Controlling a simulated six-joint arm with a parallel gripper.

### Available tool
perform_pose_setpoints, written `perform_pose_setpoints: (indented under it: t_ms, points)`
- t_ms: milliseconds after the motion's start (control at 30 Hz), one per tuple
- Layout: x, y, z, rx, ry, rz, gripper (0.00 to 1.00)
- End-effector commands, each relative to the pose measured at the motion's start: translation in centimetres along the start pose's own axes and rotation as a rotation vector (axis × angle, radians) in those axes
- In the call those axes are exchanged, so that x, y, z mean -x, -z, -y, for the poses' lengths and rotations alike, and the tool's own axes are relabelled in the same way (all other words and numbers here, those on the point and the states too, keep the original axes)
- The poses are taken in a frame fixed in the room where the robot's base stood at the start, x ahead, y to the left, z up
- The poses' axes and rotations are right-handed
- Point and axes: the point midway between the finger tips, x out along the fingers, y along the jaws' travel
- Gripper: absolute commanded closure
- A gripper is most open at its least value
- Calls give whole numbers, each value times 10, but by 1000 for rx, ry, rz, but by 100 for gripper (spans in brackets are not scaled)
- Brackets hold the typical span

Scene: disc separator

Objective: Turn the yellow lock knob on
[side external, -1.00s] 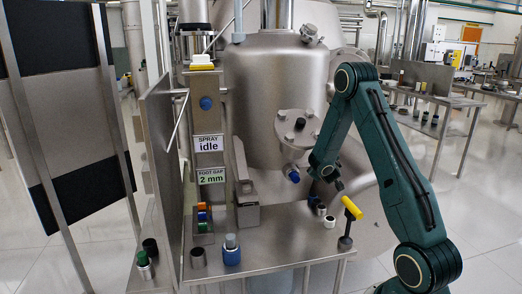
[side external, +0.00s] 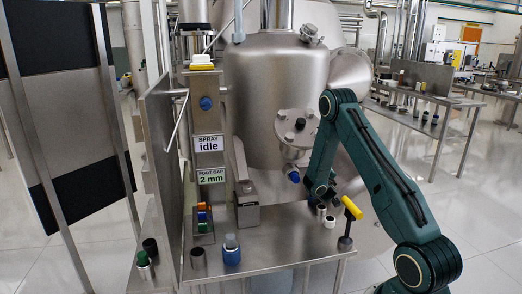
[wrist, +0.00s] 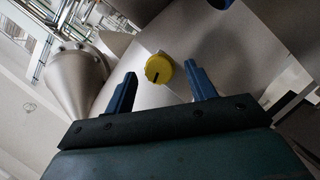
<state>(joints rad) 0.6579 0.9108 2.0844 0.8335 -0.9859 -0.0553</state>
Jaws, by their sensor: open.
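The yellow lock knob (wrist: 159,69) is a round yellow disc with a dark slot-like mark, on a pale metal surface in the wrist view. My gripper (wrist: 161,73) is open, with its two blue fingers apart. The knob shows between and beyond the fingertips, and nothing is held. I cannot tell how far the knob is from the fingertips. In the side external view my wrist hangs low beside the vessel, and I cannot make out the fingers or this knob clearly there.
A yellow T-handle (side external: 352,208) stands on the steel table (side external: 280,246) just right of my wrist. Small cups, including a white one (side external: 329,222), stand close below my wrist. The vessel (side external: 283,85) is behind.

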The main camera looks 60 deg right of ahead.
Motion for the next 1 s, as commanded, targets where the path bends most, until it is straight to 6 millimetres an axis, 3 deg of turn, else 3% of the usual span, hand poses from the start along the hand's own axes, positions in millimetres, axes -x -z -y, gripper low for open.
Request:
perform_pose_setpoints:
  t_ms: [200,567,800,1000]
  points:
    - [-13,0,0,0,0,-1,44]
    - [-15,0,0,1,1,-1,44]
    - [-15,0,0,1,1,-1,88]
    - [-15,0,-1,-10,5,-1,88]
